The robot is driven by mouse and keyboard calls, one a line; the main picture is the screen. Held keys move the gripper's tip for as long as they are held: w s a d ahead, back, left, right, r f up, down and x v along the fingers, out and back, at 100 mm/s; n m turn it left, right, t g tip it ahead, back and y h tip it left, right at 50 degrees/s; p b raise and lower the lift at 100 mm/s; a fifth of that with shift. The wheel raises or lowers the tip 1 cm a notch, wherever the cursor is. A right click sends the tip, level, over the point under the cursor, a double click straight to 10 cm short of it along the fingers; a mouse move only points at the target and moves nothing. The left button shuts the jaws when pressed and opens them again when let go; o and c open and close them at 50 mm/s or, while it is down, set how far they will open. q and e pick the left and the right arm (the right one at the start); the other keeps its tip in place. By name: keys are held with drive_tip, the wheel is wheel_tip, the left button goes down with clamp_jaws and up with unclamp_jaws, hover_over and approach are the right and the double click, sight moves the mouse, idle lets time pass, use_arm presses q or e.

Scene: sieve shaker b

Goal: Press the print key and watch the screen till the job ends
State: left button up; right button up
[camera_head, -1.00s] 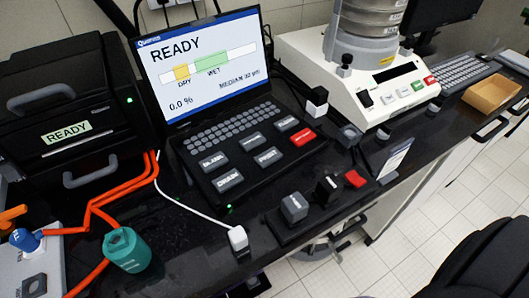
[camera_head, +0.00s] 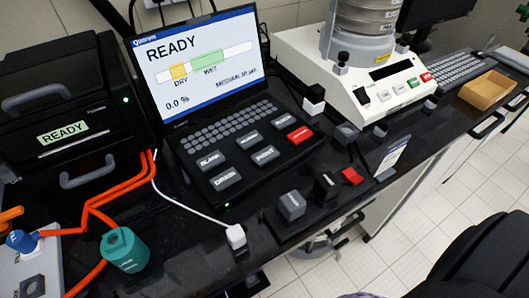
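The laptop-like console (camera_head: 228,148) stands at the middle left. Its screen (camera_head: 200,62) reads READY, 0.0 % and a median value, with a bar marked DRY in yellow and WET in green. Below its keyboard are several large grey keys and one red key (camera_head: 300,135). The small lettering is hard to read; the lower middle grey key (camera_head: 265,155) looks like the print key. Nothing covers or touches the keys. Neither of my grippers shows in the head view.
A black unit (camera_head: 70,110) with a READY label is at left. Orange tubing (camera_head: 110,195) and a teal container (camera_head: 124,250) are in front. A white sieve shaker (camera_head: 375,85) and a tan tray (camera_head: 487,90) are at right. Small blocks (camera_head: 291,206) line the bench front. A black rounded shape (camera_head: 480,255) fills the lower right.

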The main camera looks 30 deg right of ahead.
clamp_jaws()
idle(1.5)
